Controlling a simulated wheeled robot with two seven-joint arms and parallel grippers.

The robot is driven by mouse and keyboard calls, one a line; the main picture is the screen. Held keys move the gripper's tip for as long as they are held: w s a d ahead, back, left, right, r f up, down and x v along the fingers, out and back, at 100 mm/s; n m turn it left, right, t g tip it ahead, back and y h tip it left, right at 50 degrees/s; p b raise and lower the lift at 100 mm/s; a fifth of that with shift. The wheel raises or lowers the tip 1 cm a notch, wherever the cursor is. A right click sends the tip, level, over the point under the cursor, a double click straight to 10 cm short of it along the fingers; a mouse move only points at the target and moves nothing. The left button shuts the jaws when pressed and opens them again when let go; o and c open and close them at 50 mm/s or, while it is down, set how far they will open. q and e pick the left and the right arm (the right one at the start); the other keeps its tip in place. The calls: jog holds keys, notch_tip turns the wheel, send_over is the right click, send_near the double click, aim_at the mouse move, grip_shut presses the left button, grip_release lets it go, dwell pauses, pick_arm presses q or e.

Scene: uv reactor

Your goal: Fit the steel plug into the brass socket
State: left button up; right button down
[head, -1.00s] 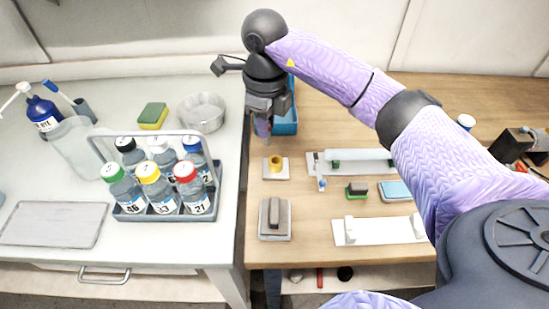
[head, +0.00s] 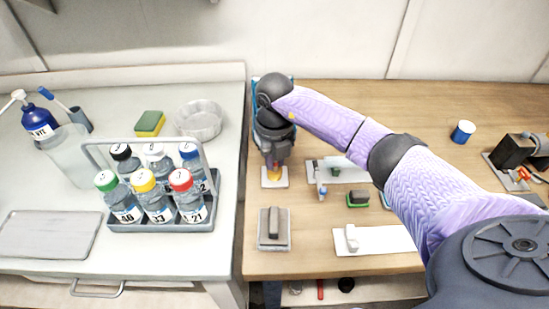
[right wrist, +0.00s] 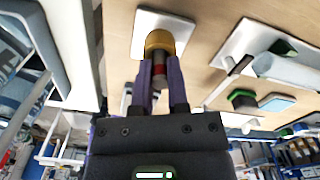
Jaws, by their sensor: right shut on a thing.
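The brass socket (head: 274,177) stands on a small white plate on the wooden bench, just under my right gripper. In the right wrist view the socket (right wrist: 160,41) is a yellow-brown cylinder on its pale plate. My right gripper (head: 272,160) points down and is shut on the steel plug (right wrist: 159,72), a grey cylinder with a red band. The plug is at the socket's mouth and in line with it. I cannot tell how deep it sits, since the fingers and socket hide part of it. My left gripper is not in view.
Right of the socket are a white fixture (head: 320,177), a green-and-black block (head: 358,198) and a white bracketed plate (head: 385,240). A grey block on a pad (head: 274,230) lies in front. A bottle carrier (head: 160,220) stands on the left bench.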

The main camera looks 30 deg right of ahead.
jog(key=c, duration=0.6)
grip_release()
jog(key=shift+f, duration=0.15)
notch_tip(320, 180, up, 12)
jog(key=shift+r+p, duration=0.2)
jog(key=shift+p, duration=1.05)
